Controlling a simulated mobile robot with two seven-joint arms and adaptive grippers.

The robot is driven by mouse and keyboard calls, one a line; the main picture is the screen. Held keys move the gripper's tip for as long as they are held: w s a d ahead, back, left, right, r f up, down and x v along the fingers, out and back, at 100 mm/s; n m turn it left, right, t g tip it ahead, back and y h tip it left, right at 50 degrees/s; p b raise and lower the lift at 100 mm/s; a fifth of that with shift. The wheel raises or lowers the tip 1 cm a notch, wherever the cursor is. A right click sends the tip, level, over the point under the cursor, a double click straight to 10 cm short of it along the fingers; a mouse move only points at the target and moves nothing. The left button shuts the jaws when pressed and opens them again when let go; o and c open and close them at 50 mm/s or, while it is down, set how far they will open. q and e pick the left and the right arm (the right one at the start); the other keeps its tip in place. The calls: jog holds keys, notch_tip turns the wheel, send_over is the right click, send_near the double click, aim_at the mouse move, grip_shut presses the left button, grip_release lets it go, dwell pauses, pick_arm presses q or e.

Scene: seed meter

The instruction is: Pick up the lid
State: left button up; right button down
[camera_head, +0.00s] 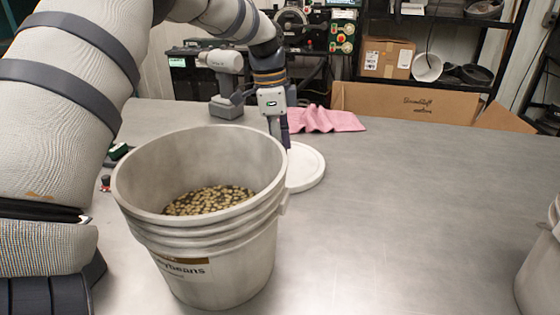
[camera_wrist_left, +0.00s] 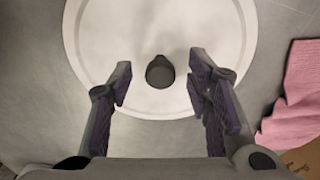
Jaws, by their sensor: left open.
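The lid (camera_head: 308,172) is a round white disc lying flat on the table, behind and to the right of the soybean bucket in the head view. In the left wrist view the lid (camera_wrist_left: 110,38) fills the upper middle, with a small dark knob (camera_wrist_left: 160,72) near its centre. My left gripper (camera_head: 279,137) points down over the lid. In the wrist view its open fingers (camera_wrist_left: 161,80) stand on either side of the knob, with gaps on both sides; their height above the lid is unclear. The bucket hides part of the lid in the head view. My right gripper is not in view.
The bucket (camera_head: 228,262) of soybeans stands close in front of the lid. A pink cloth (camera_head: 328,120) lies behind the lid, and a cordless drill (camera_head: 224,80) stands at the back left. Another bucket (camera_head: 543,268) is at the right edge. The table's right middle is clear.

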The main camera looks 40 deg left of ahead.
pick_arm(q)
grip_shut()
jog(key=shift+r, duration=0.15)
